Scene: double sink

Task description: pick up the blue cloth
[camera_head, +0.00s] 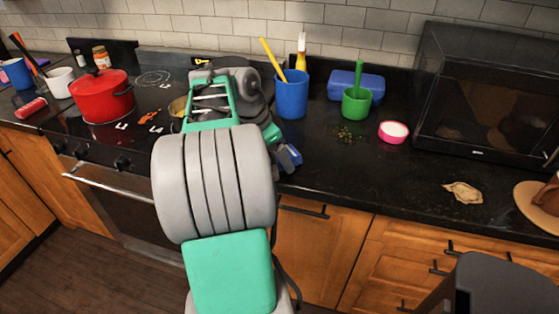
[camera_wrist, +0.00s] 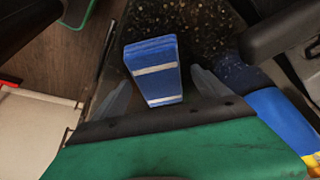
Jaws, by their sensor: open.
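The blue cloth (camera_wrist: 153,52) is a small folded block with pale stripes. In the wrist view it lies between the two fingers of my gripper (camera_wrist: 160,90), with the fingers apart on either side of it. I cannot tell whether either finger touches it. In the head view a bit of the cloth (camera_head: 291,155) shows at the front edge of the black counter, just right of my arm. My arm hides most of my gripper there. My gripper is open.
A blue cup (camera_head: 291,95) with a yellow utensil stands behind the cloth. A green cup (camera_head: 356,104), a pink bowl (camera_head: 393,132) and a black microwave (camera_head: 485,95) are to the right. A red pot (camera_head: 102,95) sits on the stove at left. The front counter right of the cloth is mostly clear.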

